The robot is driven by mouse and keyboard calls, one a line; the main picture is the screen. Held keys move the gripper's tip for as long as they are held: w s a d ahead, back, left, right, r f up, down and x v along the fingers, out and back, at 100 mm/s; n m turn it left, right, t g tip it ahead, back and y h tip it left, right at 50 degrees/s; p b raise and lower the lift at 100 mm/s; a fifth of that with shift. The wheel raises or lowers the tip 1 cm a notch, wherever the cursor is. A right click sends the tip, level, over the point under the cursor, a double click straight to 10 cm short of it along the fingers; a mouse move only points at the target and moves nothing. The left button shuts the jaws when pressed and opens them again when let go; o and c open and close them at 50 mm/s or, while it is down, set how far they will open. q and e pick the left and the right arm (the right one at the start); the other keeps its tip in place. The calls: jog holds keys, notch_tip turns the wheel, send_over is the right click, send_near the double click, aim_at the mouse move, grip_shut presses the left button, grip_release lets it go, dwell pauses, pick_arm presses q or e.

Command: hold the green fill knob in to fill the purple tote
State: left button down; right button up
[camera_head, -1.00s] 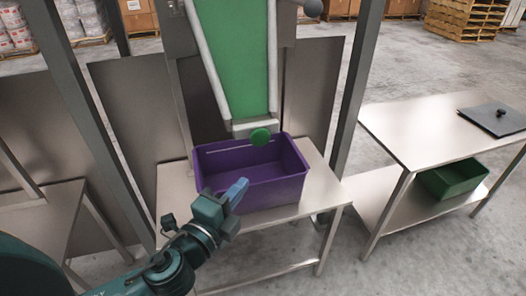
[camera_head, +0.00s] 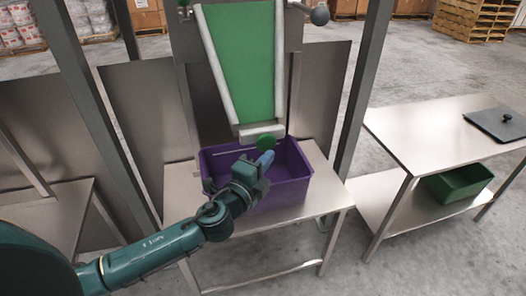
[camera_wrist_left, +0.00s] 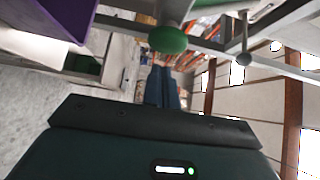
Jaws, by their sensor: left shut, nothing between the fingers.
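The green fill knob (camera_head: 266,142) is a round knob at the lower end of the green chute (camera_head: 243,70). It also shows in the left wrist view (camera_wrist_left: 168,40), just beyond my fingertips. The purple tote (camera_head: 291,182) stands below the chute on a steel table; its inside is partly hidden by my arm. My left gripper (camera_head: 265,159) is shut and empty, its blue fingers just below the knob in the head view. In the left wrist view the shut fingers (camera_wrist_left: 162,88) point toward the knob; I cannot tell whether they touch it. My right gripper is not in view.
The steel table (camera_head: 318,206) carries the tote. Grey posts (camera_head: 362,90) stand on both sides of the chute. A second table (camera_head: 420,130) at right has a dark lidded plate (camera_head: 497,124) on top and a green bin (camera_head: 457,183) below. A grey ball-ended lever (camera_head: 319,15) is at upper right.

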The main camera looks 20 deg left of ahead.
aim_at(258, 145)
pick_arm(q)
jog(key=shift+w+a, duration=0.65)
jog(key=shift+w, duration=0.2)
jog(key=w+a, duration=0.2)
jog(key=w, duration=0.1)
jog(key=shift+a+r, duration=0.1)
jog(key=shift+r, duration=0.05)
